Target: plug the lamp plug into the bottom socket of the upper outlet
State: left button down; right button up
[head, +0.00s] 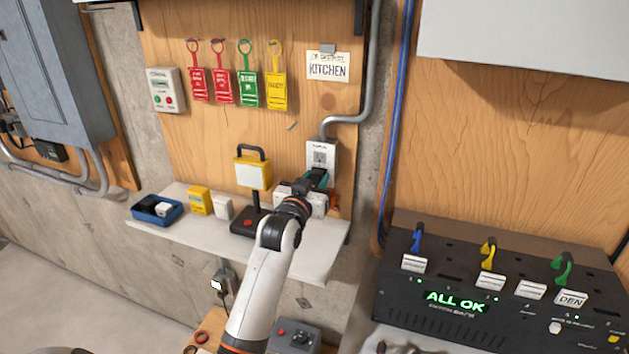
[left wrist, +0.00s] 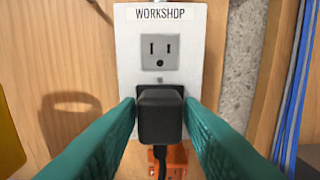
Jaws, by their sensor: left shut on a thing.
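The upper outlet (head: 319,152) is a white plate on the wooden board, labelled WORKSHOP in the left wrist view (left wrist: 160,85). Its top socket (left wrist: 160,50) is uncovered. The black lamp plug (left wrist: 160,115) is between the teal fingers of my left gripper (head: 318,181), which is shut on it. The plug is in front of the bottom socket and hides it; I cannot tell whether it touches the plate or is inserted. A dark cord hangs below the plug. A yellow work lamp (head: 252,172) stands on the shelf to the left. My right gripper is not in view.
An orange thing (left wrist: 172,160) is just below the plug. The shelf (head: 200,233) holds a blue bin (head: 157,210) and small yellow and white boxes. A grey conduit (head: 352,118) runs above the outlet. A black panel box (head: 450,280) reading ALL OK is at right.

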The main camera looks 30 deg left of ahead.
pick_arm(q)
jog(key=shift+w, duration=0.1)
jog(key=c, duration=0.9)
grip_release()
